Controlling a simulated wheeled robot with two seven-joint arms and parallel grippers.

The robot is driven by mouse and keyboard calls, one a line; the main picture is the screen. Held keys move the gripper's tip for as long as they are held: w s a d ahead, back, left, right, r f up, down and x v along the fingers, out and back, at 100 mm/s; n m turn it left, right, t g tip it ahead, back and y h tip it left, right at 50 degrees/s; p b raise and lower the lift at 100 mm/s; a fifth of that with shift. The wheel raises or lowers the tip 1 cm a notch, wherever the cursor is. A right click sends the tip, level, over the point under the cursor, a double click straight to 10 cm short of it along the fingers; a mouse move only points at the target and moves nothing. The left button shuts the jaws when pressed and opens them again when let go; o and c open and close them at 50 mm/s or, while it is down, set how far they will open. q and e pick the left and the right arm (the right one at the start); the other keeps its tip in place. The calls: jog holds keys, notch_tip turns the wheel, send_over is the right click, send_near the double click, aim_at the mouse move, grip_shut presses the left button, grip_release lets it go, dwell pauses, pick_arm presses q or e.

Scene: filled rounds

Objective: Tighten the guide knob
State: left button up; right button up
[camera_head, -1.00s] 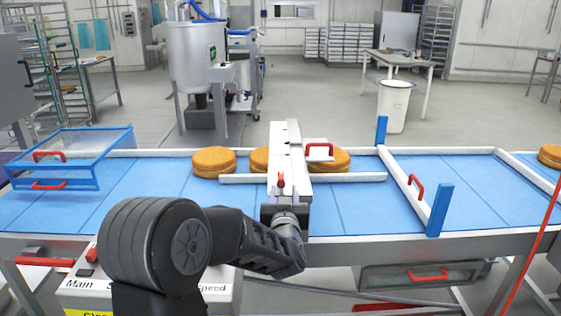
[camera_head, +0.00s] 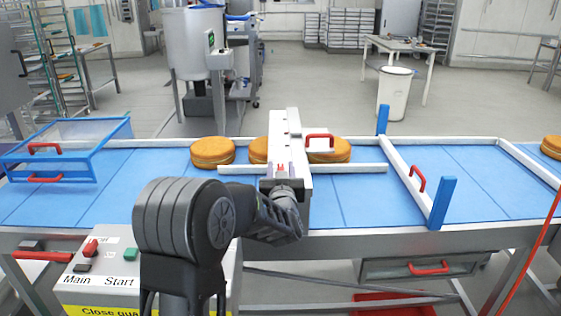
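The guide knob (camera_head: 281,168) is small and red. A white guide rail (camera_head: 345,168) runs along the belt on both sides of the housing. My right gripper is not in view.
Round cakes (camera_head: 212,152) stand on the blue belt (camera_head: 150,190) behind the rail. A blue-framed guard (camera_head: 70,155) with red handles is at the left. A control box (camera_head: 105,285) with buttons stands at the near left. A slanted gate (camera_head: 410,178) is at the right.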

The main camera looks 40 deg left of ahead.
pick_arm(q)
jog(key=shift+x, duration=1.7)
jog(key=shift+c, duration=0.2)
grip_shut()
